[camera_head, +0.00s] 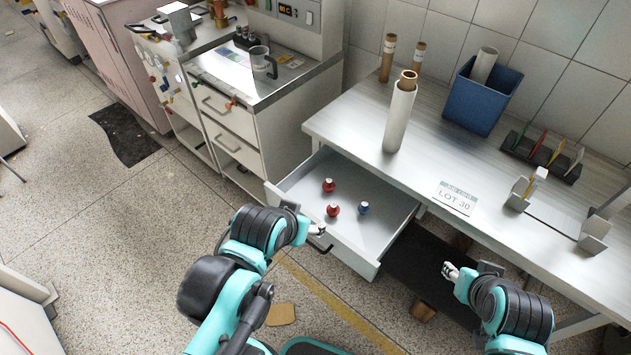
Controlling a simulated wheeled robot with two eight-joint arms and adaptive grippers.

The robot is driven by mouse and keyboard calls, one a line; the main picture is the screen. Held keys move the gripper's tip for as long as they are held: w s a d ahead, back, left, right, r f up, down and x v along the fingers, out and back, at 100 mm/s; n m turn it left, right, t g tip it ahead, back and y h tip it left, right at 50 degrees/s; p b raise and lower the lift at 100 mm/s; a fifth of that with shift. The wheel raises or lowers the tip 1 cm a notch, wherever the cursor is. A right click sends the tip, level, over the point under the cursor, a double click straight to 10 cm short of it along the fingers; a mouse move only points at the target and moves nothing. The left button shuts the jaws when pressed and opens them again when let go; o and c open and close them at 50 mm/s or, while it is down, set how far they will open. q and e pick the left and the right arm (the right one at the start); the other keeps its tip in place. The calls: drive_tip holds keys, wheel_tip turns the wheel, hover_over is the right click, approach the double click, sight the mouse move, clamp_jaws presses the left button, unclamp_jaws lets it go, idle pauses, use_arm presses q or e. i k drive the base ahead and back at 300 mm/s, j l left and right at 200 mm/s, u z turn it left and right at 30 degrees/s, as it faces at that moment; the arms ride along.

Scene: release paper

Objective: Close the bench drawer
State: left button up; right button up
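The bench drawer (378,205) is pulled out from under the white bench (340,128). Two red knobbed items (329,185) and one blue one (363,208) lie inside it. A dark handle sits on the drawer front (352,258). My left gripper (319,231) is at the drawer front, close to the handle; I cannot tell whether it touches, and its fingers are too small to read. My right gripper (447,269) is to the right of the drawer, in front of the dark space under the bench, apart from the drawer; its finger opening is unclear.
On the bench stand a tall white roll (399,118), a blue bin (482,96), a LOT 30 card (456,197) and a dark rack (541,155). A drawer cabinet (235,125) stands left of the bench. The speckled floor left of my arm is open.

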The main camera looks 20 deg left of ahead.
sight(360, 242)
drive_tip(key=k+l+u, duration=0.15)
drive_tip(key=u, duration=0.2)
drive_tip(key=k+u, duration=0.35)
drive_tip(key=k+l+u, duration=0.1)
drive_tip(key=u, duration=0.25)
